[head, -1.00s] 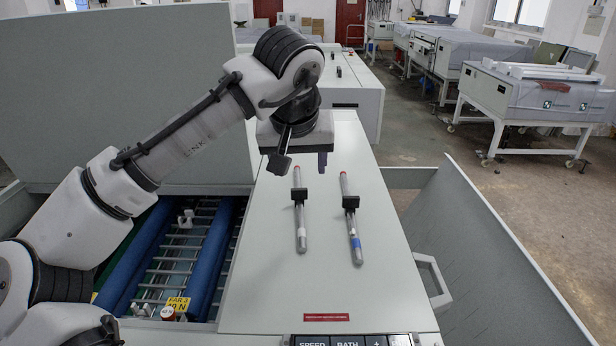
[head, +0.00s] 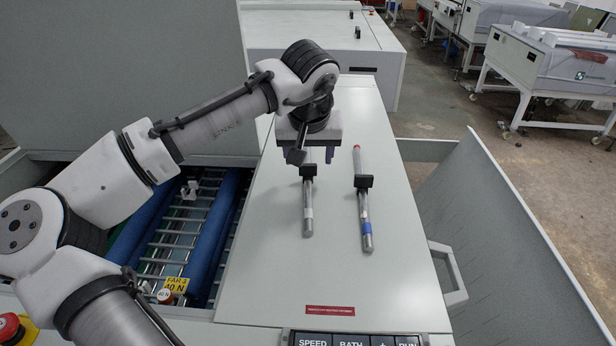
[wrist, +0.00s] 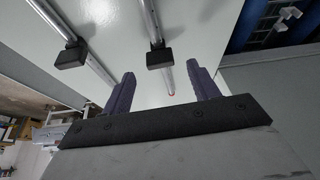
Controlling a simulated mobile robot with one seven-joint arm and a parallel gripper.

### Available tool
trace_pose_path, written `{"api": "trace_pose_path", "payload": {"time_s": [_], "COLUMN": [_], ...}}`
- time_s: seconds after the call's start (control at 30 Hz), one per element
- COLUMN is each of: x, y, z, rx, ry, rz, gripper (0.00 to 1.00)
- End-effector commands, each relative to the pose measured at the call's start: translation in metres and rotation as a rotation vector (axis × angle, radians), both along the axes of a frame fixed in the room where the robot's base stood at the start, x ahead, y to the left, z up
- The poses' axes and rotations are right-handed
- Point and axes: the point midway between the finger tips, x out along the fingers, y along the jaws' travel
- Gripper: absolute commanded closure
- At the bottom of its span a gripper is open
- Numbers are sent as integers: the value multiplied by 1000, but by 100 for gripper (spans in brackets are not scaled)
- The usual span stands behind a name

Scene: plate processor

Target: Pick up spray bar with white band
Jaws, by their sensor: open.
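The spray bar with the white band (head: 308,196) lies on the grey cabinet top, its white band near its near end and a black block on it. My gripper (head: 318,157) is above its far end, hiding that end in the head view. In the wrist view the same bar (wrist: 151,20) runs between my fingers' directions, its red tip showing between them. My gripper (wrist: 161,75) is open and empty; I cannot tell its height over the bar. The spray bar with the blue band (head: 362,205) lies to the right, also with a black block.
An open bay with blue rollers (head: 208,235) lies left of the cabinet top (head: 270,270). A raised side panel with a handle (head: 448,275) stands at right. A control strip (head: 355,340) is at the near edge.

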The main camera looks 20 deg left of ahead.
Motion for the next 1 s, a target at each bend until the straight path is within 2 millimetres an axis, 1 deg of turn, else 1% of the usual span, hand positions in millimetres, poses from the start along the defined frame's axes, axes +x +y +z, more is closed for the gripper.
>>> {"api": "trace_pose_path", "payload": {"time_s": [0.1,0.2,0.3,0.4,0.63,0.67,1.0], "x": [4,9,14,17,17,17,17], "y": [2,5,6,6,6,6,6], "z": [-14,-33,-43,-48,-47,-47,-47], "rx": [4,5,3,2,1,1,1], "ry": [1,0,1,0,0,0,0], "rz": [2,1,1,1,0,0,0], "gripper": [40,40,40,40,40,41,86]}}
